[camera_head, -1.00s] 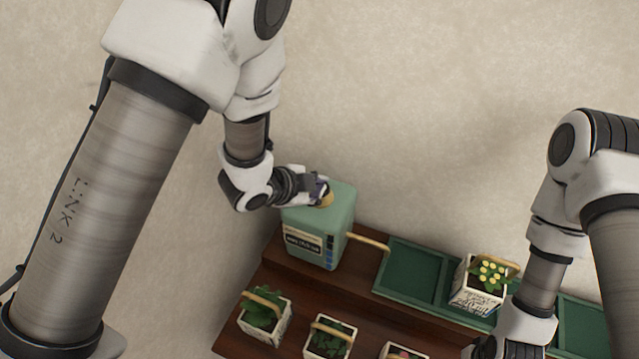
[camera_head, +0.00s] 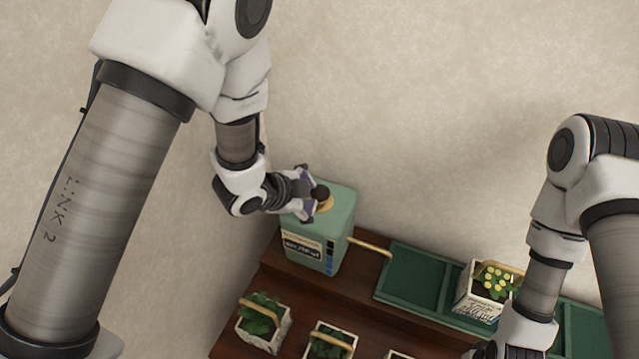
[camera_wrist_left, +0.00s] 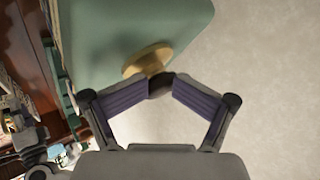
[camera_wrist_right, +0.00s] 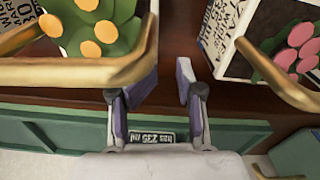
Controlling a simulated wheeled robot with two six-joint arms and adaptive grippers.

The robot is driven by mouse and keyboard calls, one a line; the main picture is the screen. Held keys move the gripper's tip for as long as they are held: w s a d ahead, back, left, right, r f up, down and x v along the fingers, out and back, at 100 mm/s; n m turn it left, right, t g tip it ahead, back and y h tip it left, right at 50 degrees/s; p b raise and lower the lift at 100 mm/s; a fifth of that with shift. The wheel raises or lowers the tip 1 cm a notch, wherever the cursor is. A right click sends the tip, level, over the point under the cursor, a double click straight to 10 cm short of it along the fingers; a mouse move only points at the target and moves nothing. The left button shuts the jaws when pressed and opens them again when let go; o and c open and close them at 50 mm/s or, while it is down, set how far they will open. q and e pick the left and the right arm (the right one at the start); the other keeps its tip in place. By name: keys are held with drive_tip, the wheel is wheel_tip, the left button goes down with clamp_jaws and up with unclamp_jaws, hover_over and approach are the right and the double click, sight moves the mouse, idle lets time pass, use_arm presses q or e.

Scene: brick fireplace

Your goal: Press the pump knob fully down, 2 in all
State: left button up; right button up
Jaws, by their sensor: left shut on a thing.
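The green tank (camera_head: 335,225) with a printed front label stands at the left end of the wooden shelf. The dark pump knob (camera_head: 320,192) sits above a brass collar (camera_head: 326,206) on its top. The knob also shows in the left wrist view (camera_wrist_left: 160,82), in front of the brass collar (camera_wrist_left: 148,60). My left gripper (camera_head: 312,192) comes from the left, with its purple-padded fingers closed around the knob's sides. My right gripper (camera_wrist_right: 172,85) is open with a gap between its fingers, beside a planter with yellow flowers (camera_wrist_right: 95,28). A planter handle partly covers one finger.
A brass spout (camera_head: 370,245) sticks out from the tank's right side over the shelf. Green trays (camera_head: 412,276) lie to the right. Several planters with handles, such as the left front one (camera_head: 262,325), stand on the lower step (camera_head: 300,300). Bare wall lies behind.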

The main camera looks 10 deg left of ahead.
sight(313, 190)
use_arm(q)
wheel_tip(313, 190, up, 6)
drive_tip(key=p, duration=0.4)
drive_tip(key=shift+w+a+p, duration=0.1)
drive_tip(key=shift+p, duration=0.25)
clamp_jaws()
drive_tip(key=shift+w+r+p, duration=0.15)
drive_tip(key=shift+r+p, duration=0.1)
drive_tip(key=shift+p, duration=0.05)
drive_tip(key=shift+w+d+f, duration=0.1)
drive_tip(key=shift+w+d, duration=0.15)
drive_tip(key=shift+w+d+f, duration=0.1)
drive_tip(key=shift+w+f, duration=0.05)
drive_tip(key=shift+s+a, duration=0.2)
drive_tip(key=shift+s, duration=0.2)
drive_tip(key=shift+w, duration=0.15)
